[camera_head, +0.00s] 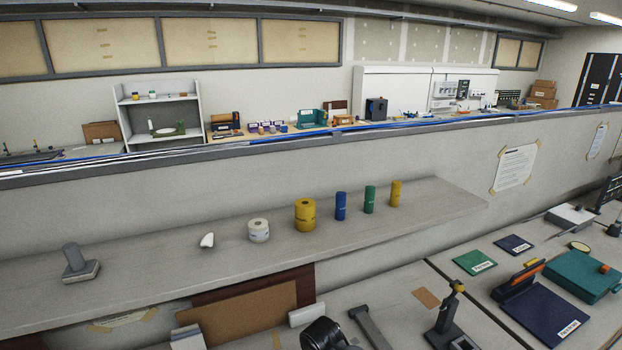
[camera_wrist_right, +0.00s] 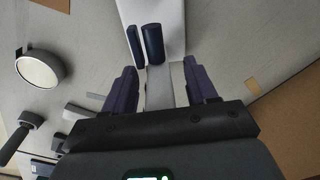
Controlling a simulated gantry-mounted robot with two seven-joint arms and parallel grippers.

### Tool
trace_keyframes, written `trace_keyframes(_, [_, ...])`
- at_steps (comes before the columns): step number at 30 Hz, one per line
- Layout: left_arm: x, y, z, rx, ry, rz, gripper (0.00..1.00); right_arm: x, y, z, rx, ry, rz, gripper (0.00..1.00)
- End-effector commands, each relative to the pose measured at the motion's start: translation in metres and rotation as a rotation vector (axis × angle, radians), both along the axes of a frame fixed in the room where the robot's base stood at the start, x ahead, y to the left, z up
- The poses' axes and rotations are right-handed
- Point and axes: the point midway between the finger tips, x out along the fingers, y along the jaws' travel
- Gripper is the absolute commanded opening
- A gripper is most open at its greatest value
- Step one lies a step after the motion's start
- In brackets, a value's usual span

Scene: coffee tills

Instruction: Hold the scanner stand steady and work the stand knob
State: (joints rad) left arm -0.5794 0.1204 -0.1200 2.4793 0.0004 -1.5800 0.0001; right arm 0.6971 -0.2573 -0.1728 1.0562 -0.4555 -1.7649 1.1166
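In the head view a dark upright stand (camera_head: 445,318) with a yellow knob-like tip (camera_head: 457,286) stands on the counter at the lower right; I take it to be the scanner stand, though I cannot be sure. In the right wrist view my right gripper (camera_wrist_right: 160,88) is open, its two dark purple fingers wide apart. A grey bar (camera_wrist_right: 160,80) shows between the fingers, leading to a pale block with two dark blue rounded pieces (camera_wrist_right: 152,43). I cannot tell whether the bar touches a finger. Neither gripper shows in the head view.
A shelf (camera_head: 365,232) holds yellow, blue and green cylinders and a white roll (camera_head: 259,230). Dark blue (camera_head: 541,318) and green (camera_head: 475,262) mats and a teal box (camera_head: 570,275) lie right of the stand. A round pale disc (camera_wrist_right: 38,69) is left of my right gripper.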

Motion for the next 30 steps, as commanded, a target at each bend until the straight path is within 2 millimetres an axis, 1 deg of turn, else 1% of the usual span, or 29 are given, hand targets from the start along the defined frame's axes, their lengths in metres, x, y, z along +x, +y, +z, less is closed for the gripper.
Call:
trace_keyframes(1, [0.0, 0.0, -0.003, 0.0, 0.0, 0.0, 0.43, -0.014, -0.008, -0.03, -0.018, 0.055, -0.004, 0.6])
trace_keyframes(11, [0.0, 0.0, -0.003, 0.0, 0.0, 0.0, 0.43, -0.013, -0.007, -0.027, -0.018, 0.053, -0.004, 0.6])
trace_keyframes(14, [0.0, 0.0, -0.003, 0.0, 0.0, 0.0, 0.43, -0.011, -0.007, -0.019, -0.016, 0.048, -0.004, 0.6])
trace_keyframes(17, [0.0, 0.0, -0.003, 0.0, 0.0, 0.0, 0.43, -0.009, -0.006, -0.005, -0.014, 0.043, -0.002, 0.6])
trace_keyframes(24, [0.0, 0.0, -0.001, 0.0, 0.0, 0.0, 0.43, 0.0, -0.002, 0.04, -0.006, 0.014, -0.002, 0.6])
trace_keyframes(27, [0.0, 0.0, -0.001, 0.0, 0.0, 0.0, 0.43, 0.002, -0.001, 0.056, -0.003, 0.006, 0.0, 0.6])
trace_keyframes(30, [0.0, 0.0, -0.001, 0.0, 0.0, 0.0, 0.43, 0.004, 0.0, 0.067, -0.001, -0.001, 0.0, 0.6])
